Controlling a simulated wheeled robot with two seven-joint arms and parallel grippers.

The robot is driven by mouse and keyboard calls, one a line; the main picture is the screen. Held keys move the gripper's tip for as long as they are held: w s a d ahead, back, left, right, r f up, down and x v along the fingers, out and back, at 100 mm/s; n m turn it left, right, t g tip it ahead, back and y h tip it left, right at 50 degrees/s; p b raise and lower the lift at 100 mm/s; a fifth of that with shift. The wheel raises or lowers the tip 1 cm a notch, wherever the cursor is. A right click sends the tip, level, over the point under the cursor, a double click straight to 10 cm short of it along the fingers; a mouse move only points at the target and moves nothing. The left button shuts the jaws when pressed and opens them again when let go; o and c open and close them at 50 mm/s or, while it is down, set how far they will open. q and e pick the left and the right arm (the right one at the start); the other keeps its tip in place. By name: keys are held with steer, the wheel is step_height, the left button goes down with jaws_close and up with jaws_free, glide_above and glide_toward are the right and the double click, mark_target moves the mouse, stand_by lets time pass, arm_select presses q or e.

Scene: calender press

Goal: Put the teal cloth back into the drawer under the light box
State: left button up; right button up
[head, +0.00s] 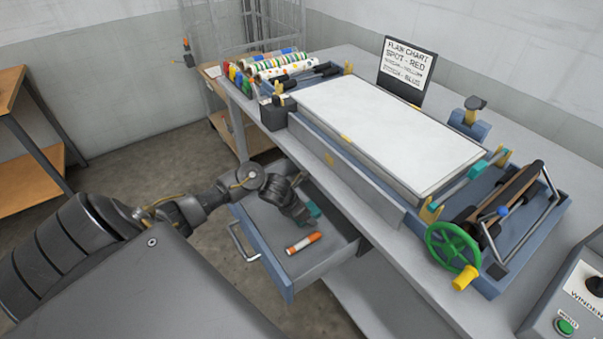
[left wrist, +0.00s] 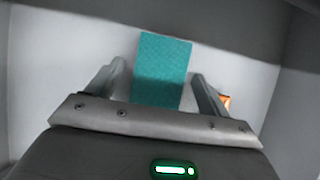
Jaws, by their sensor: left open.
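The teal cloth (left wrist: 162,70) lies flat on the floor of the open drawer, between the spread fingers of my left gripper (left wrist: 160,85) in the left wrist view. In the head view a corner of the cloth (head: 313,209) shows beside my left gripper (head: 303,216), which reaches down into the drawer (head: 322,265). The gripper is open, and the cloth is not clamped. The drawer is pulled out under the light box (head: 390,130), which has a white top. My right gripper is not in view.
An orange and white marker (head: 304,243) lies in the drawer near the gripper. The bench edge overhangs the drawer's back. A green handwheel (head: 453,247) sits at the bench front. Rolls (head: 280,65) and a flaw chart sign (head: 407,68) stand farther back.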

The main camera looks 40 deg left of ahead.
arm_select(q)
steer(key=shift+r, duration=0.3)
steer(key=p+v, duration=0.1)
steer(key=v, duration=1)
steer(key=shift+s+r, duration=0.25)
